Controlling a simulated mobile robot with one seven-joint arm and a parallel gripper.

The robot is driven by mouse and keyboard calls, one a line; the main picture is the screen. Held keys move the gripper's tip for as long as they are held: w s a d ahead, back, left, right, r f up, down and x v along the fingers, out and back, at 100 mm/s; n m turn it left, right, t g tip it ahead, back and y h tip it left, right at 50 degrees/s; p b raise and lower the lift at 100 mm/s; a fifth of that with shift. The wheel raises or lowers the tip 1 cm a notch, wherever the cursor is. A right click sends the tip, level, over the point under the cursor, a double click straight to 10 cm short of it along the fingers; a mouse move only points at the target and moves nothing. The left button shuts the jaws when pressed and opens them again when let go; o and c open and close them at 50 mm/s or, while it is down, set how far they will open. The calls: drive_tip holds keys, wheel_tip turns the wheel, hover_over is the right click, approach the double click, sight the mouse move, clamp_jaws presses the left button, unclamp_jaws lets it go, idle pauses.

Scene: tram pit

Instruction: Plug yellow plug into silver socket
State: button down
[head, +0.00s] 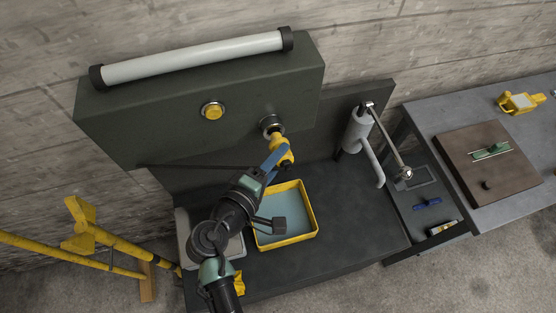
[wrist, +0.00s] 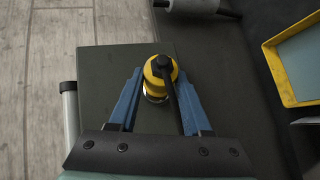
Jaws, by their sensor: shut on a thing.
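The silver socket (head: 271,122) is a round metal ring on the front of the dark green wall panel (head: 165,125). The yellow plug (head: 283,151) is just below and in front of it, its upper end at the socket's lower edge. My gripper (head: 279,155) has blue fingers and is shut on the plug. In the wrist view, the yellow plug (wrist: 158,72) sits between the blue fingers (wrist: 160,103), with a dark cable or arm across it. A sliver of the silver socket (wrist: 154,98) shows behind the plug. I cannot tell whether the plug is inserted.
A yellow button (head: 212,111) is left of the socket, and a light tube (head: 190,58) runs along the panel top. A yellow-rimmed tray (head: 314,215) stands below on the dark bench. A grey cylinder with a pipe (head: 358,133) is to the right.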

sight(272, 146)
drive_tip(key=shift+w+a+f+b, duration=0.1)
drive_tip(key=shift+w+a+b, duration=0.15)
drive_tip(key=shift+w, duration=0.35)
drive_tip(key=shift+w+a+f+b, duration=0.15)
drive_tip(key=shift+w+b, duration=0.2)
drive_tip(key=shift+w, duration=0.3)
drive_tip(key=shift+w+a+f+b, duration=0.1)
drive_tip(key=shift+w+a+b, duration=0.15)
drive_tip(key=shift+w, duration=0.35)
drive_tip(key=shift+c, duration=1.4)
unclamp_jaws()
drive_tip(key=shift+d, duration=0.1)
drive_tip(key=shift+s, duration=0.1)
drive_tip(key=b+v, duration=0.3)
drive_tip(key=v, duration=1)
drive_tip(key=shift+r, duration=0.1)
